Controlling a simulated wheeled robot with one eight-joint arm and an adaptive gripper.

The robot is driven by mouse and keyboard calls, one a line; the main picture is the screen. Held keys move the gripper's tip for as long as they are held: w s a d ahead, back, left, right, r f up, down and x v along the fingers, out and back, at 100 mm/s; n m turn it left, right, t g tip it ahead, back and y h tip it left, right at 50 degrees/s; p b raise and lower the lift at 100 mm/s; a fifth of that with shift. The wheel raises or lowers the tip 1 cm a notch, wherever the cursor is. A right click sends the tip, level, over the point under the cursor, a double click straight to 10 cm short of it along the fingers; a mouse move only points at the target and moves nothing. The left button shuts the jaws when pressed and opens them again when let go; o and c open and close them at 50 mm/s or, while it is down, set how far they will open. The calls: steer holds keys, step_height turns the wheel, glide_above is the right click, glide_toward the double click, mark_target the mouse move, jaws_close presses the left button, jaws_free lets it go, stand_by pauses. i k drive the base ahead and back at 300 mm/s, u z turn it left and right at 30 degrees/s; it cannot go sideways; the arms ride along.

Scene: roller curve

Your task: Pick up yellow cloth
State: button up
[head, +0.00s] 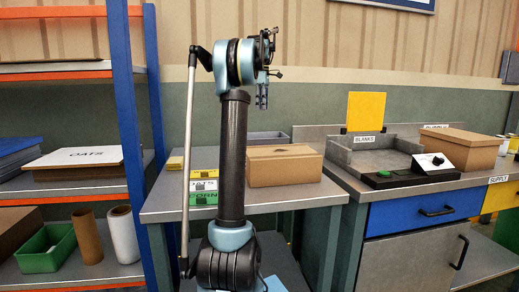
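A small, flat yellow item (175,163) lies at the back left of the middle grey table (165,207). It may be the yellow cloth, but it is too small to tell. My arm stands upright in front of this table. My gripper (262,97) is at the top of the arm, pointing down, well above the table and apart from everything on it. It is seen edge-on and small, so whether its fingers are apart cannot be told. I see nothing hanging from it.
A cardboard box (284,166) and yellow and green labelled pieces (203,188) are on the middle table. A blue-posted shelf (127,120) stands left. A workbench (390,190) with a yellow panel (366,111), a tray (372,155) and a brown box (457,147) stands right.

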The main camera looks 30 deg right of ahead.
mark_target(174, 163)
steer(key=k, duration=1)
